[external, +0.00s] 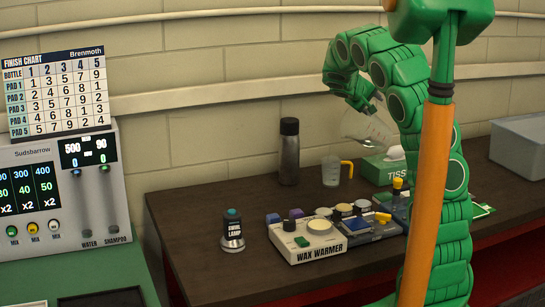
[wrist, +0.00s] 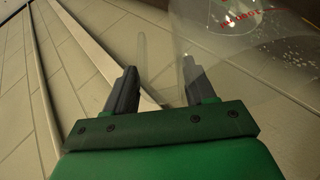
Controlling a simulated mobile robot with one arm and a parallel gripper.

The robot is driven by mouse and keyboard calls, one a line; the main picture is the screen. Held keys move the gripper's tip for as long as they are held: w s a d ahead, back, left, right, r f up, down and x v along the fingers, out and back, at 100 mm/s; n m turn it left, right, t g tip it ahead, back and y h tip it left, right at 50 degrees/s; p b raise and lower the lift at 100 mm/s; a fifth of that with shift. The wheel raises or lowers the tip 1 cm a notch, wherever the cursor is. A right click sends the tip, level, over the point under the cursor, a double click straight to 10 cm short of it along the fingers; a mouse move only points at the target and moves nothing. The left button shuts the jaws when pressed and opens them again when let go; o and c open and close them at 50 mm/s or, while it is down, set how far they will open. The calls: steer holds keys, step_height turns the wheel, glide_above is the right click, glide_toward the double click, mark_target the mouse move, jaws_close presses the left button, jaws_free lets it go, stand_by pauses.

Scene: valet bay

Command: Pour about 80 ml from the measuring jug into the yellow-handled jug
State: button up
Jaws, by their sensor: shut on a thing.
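The measuring jug (external: 368,131) is clear with red markings and hangs tilted above the bench in the external view. My gripper (wrist: 162,88) is shut on the jug; its clear wall (wrist: 235,50) and red print show at the upper right of the wrist view. In the external view my arm hides part of the grip. The yellow-handled jug (external: 331,171) stands upright on the bench, below and left of the measuring jug. It looks clear, with its handle to the right; its liquid level is too small to tell. I cannot make out a stream between the jugs.
A dark bottle (external: 289,152) stands left of the yellow-handled jug. A tissue box (external: 384,168) stands close on its right. The wax warmer (external: 308,241), swirl lamp (external: 232,232) and several small pots are in front. A grey bin (external: 521,143) is at the far right.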

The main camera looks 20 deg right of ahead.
steer(key=shift+d, duration=0.15)
stand_by(0.5)
steer(key=shift+d+f+y+p, duration=0.15)
steer(key=shift+d+y+p, duration=0.45)
steer(key=shift+y, duration=0.2)
steer(key=shift+d+m+y+p, duration=0.3)
steer(key=shift+d+y+p, duration=0.15)
steer(key=shift+d+y, duration=0.25)
steer(key=shift+d+f+m+y+p, duration=0.15)
steer(key=shift+d+y+p, duration=0.2)
steer(key=shift+d+y, duration=0.3)
steer(key=shift+d+f+m+y+p, duration=0.15)
steer(key=shift+d+y+p, duration=0.25)
steer(key=shift+d, duration=0.35)
steer(key=shift+d+f+y+p, duration=0.4)
steer(key=shift+d+f+y, duration=0.15)
steer(key=shift+d+y, duration=0.3)
steer(key=shift+d+f+m+g+y+p, duration=0.3)
steer(key=shift+d+f+m+y+p, duration=0.2)
steer(key=shift+d+f+y+p, duration=0.85)
steer(key=shift+d+f+y, duration=0.1)
steer(key=shift+f+y, duration=0.2)
steer(key=shift+y, duration=0.05)
